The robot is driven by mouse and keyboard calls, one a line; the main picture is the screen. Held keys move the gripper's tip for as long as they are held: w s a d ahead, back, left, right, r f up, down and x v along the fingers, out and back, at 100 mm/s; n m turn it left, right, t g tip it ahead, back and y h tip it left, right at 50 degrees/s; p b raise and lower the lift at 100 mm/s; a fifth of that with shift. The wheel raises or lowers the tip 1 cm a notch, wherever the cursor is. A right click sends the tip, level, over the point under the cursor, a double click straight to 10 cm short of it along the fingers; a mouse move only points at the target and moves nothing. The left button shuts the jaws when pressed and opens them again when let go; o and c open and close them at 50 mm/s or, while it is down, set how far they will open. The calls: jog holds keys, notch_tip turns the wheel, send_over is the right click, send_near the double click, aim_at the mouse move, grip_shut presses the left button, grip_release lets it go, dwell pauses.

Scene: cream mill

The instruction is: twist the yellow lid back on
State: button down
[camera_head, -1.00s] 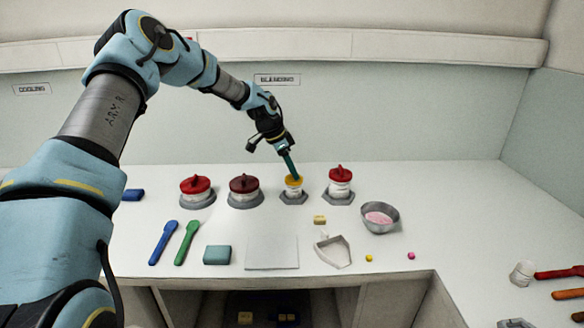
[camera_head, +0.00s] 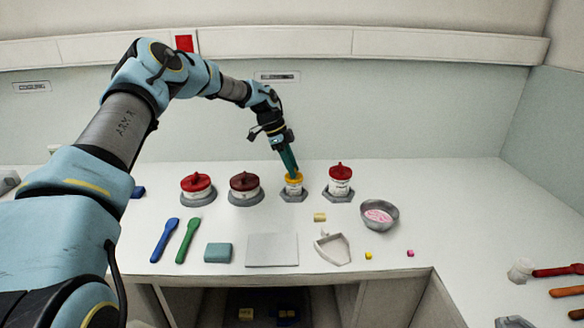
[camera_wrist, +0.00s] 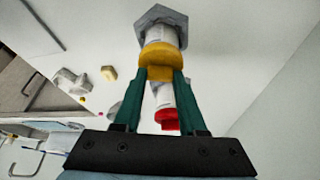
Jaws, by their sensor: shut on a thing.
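The yellow lid (camera_head: 293,177) sits on top of a small white jar (camera_head: 293,187), which stands upright in a grey hexagonal base (camera_head: 293,195). My gripper (camera_head: 291,173) reaches down onto the lid from above with its green fingers. In the wrist view the two fingers (camera_wrist: 160,78) are closed on either side of the yellow lid (camera_wrist: 156,54). The white jar body (camera_wrist: 160,36) and the hexagonal base (camera_wrist: 163,15) show beyond it. I cannot tell whether the lid is fully seated.
A red-lidded jar (camera_head: 340,180) stands close on the right. A dark red-lidded jar (camera_head: 244,187) and another red-lidded jar (camera_head: 197,186) stand to the left. A metal bowl (camera_head: 380,214), a scoop (camera_head: 332,249) and a yellow block (camera_head: 320,217) lie in front.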

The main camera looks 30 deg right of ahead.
jog(key=shift+c, duration=2)
grip_release()
jog(key=shift+r, duration=0.15)
notch_tip(320, 180, up, 7)
jog(key=shift+a, duration=0.15)
jog(key=s+a+f+n+t+y+b, duration=0.1)
jog(key=s+a+n+t+b, duration=0.15)
jog(key=a+n, duration=0.7)
jog(key=s+a+n+t+y+b, duration=0.1)
jog(key=s+a+n+y, duration=0.2)
jog(key=a, duration=1.3)
jog(key=s+a+f+n+b, duration=0.1)
jog(key=s+a+n, duration=1.1)
jog(key=a, duration=0.6)
jog(key=shift+s+a+f+t+h+b, duration=0.3)
jog(key=shift+s+t+b, duration=0.15)
jog(key=shift+s, duration=0.7)
